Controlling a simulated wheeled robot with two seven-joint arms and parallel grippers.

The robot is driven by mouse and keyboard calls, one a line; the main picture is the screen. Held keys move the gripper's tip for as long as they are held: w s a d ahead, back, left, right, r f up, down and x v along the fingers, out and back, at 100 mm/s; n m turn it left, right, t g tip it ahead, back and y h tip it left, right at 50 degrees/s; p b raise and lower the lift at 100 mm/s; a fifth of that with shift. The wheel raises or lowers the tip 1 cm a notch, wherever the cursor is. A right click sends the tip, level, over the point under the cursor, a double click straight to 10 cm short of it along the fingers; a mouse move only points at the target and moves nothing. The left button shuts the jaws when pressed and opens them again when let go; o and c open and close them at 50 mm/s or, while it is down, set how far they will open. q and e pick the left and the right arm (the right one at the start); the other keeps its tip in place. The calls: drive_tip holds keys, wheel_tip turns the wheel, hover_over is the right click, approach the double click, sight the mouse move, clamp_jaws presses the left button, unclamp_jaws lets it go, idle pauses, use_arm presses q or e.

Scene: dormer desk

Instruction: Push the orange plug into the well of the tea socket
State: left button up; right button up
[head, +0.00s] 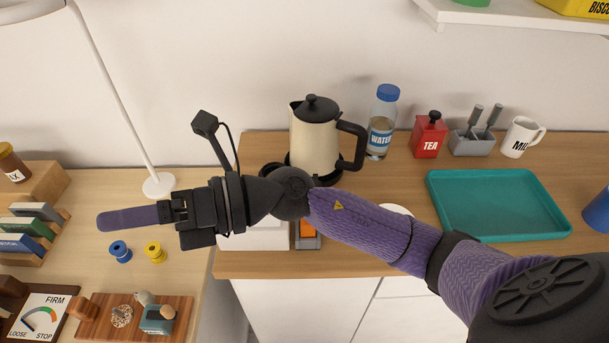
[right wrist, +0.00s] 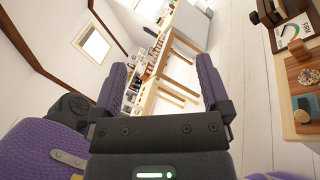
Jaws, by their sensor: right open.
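A small orange block (head: 307,229), which looks like the orange plug, shows just below my right forearm in the head view. It sits on or in a grey piece (head: 307,243) at the counter's front edge; my arm hides part of it. I cannot make out a tea socket or its well; the word TEA shows on a red canister (head: 428,138) at the back. My right gripper (head: 128,219) is far left of the orange block, pointing left above the desk. In the right wrist view it is open and empty (right wrist: 162,66). My left gripper is not in view.
A white box (head: 254,238) stands left of the orange block, partly behind my arm. A kettle (head: 314,135), a water bottle (head: 382,122), a mug (head: 521,138) and a teal tray (head: 497,203) are on the counter. Blue (head: 120,251) and yellow (head: 155,252) spools lie below my gripper.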

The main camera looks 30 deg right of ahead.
drive_tip(key=w+d+f+n+g+h, duration=0.1)
drive_tip(key=d+f+n+g+h, duration=0.5)
drive_tip(key=d+f+h, duration=0.4)
drive_tip(key=w+d+t+h, duration=0.1)
drive_tip(key=w+d+h, duration=0.1)
drive_tip(key=d+h, duration=0.85)
drive_tip(key=shift+y, duration=0.75)
drive_tip(key=f, duration=0.3)
drive_tip(key=d+f+b, duration=0.1)
drive_tip(key=f, duration=0.2)
drive_tip(key=d+f+b, duration=0.1)
drive_tip(key=f, duration=0.2)
drive_tip(key=shift+s+f, duration=0.1)
drive_tip(key=shift+s, duration=0.1)
drive_tip(key=shift+a, duration=0.1)
clamp_jaws()
